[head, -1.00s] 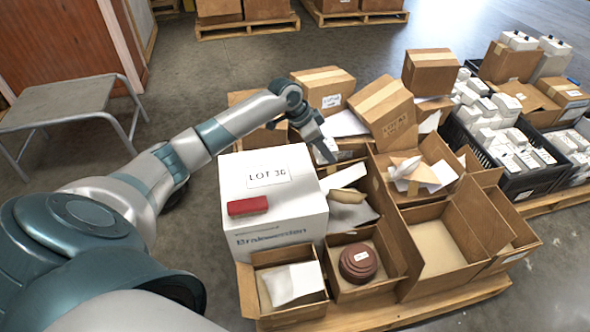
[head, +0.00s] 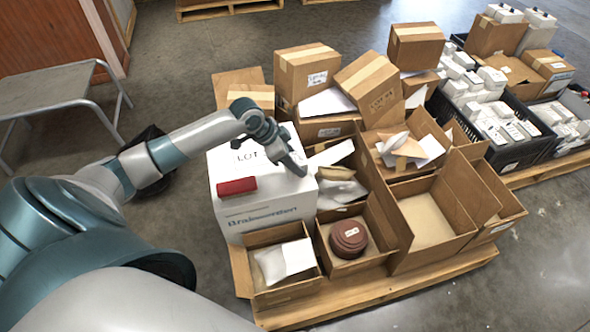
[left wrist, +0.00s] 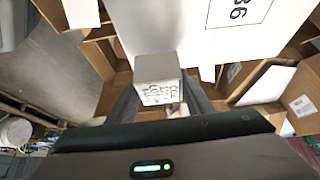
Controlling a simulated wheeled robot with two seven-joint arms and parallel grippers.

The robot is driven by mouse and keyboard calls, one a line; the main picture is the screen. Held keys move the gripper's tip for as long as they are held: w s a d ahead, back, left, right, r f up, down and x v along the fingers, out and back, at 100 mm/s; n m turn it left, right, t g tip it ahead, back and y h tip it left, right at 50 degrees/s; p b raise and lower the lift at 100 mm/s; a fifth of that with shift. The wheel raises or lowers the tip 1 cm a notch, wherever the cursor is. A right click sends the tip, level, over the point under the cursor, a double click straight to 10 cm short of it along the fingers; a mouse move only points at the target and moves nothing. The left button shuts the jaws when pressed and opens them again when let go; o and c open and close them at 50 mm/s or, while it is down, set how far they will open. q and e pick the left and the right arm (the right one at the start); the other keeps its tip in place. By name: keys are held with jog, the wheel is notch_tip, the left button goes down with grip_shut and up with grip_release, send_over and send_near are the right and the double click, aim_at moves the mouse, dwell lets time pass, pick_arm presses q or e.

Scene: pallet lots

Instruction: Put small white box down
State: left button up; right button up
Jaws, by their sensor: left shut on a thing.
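The small white box (left wrist: 158,70) shows in the left wrist view between my fingers, its top in grey shade and a printed label on its near face. My left gripper (left wrist: 162,103) is shut on it. In the head view my left gripper (head: 299,168) points down by the right edge of the large white LOT 36 box (head: 262,212); I cannot make out the small box there. In the wrist view the large box's labelled white top (left wrist: 200,30) lies just beyond the small box. My right gripper is not in view.
A red block (head: 237,186) lies on the large white box. Open cartons (head: 425,225) stand around it on the wooden pallet (head: 385,292), one holding a brown round thing (head: 348,238). Closed cartons (head: 305,72) stand behind. A grey table (head: 50,88) is at left.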

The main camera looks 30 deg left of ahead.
pick_arm(q)
jog(key=shift+f, duration=0.25)
notch_tip(320, 180, down, 3)
jog(key=shift+b, duration=0.35)
jog(key=shift+f, duration=0.25)
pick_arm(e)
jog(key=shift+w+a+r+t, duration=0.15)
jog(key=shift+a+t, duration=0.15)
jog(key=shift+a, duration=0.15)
pick_arm(q)
jog(key=o, duration=1.1)
jog(key=shift+f, duration=0.1)
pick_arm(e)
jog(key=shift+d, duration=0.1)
